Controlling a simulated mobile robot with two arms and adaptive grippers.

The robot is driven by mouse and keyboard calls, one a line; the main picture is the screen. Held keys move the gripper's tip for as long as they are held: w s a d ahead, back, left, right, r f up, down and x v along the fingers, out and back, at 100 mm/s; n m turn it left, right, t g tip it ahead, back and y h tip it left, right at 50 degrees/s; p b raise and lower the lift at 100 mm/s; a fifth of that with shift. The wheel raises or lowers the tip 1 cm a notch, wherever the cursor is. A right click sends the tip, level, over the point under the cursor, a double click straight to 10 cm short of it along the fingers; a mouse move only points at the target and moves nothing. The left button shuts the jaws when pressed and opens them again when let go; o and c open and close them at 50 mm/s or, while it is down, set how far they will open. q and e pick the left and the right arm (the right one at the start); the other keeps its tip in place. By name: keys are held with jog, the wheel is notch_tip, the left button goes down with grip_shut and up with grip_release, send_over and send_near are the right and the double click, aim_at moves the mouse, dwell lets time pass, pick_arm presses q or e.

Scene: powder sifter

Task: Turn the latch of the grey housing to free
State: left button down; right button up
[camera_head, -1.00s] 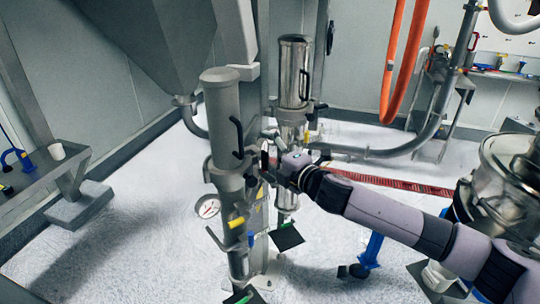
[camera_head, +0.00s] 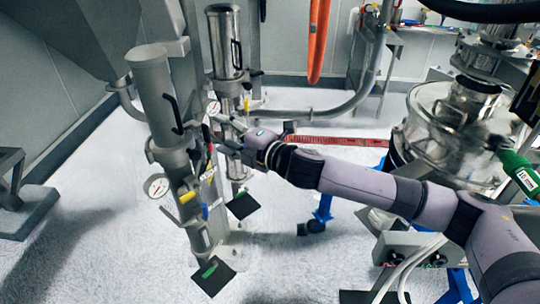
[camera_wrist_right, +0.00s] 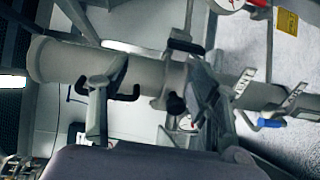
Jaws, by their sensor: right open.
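The grey housing (camera_head: 153,95) is an upright cylinder with a black handle, left of centre in the head view. It lies sideways across the right wrist view (camera_wrist_right: 60,62). My right gripper (camera_head: 222,135) is open beside the housing's right side, near its collar. In the right wrist view the two fingers of my right gripper (camera_wrist_right: 150,98) stand apart in front of the housing, with nothing clearly held between them. A small black knob (camera_wrist_right: 177,104) shows between the fingers near the collar; I cannot tell if it is the latch. The left finger partly covers the black handle. My left gripper is not in view.
A shiny metal cylinder (camera_head: 222,50) stands just behind the housing. A pressure gauge (camera_head: 156,186) and a yellow part (camera_head: 187,197) sit low on the housing. A large metal sifter (camera_head: 445,125) stands at the right. Floor is clear at lower left.

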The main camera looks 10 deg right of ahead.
jog(key=f+v, duration=0.1)
jog(key=v, duration=1.2)
dwell(0.8)
jog(key=shift+f, duration=0.1)
jog(key=shift+s+f, duration=0.1)
dwell(0.5)
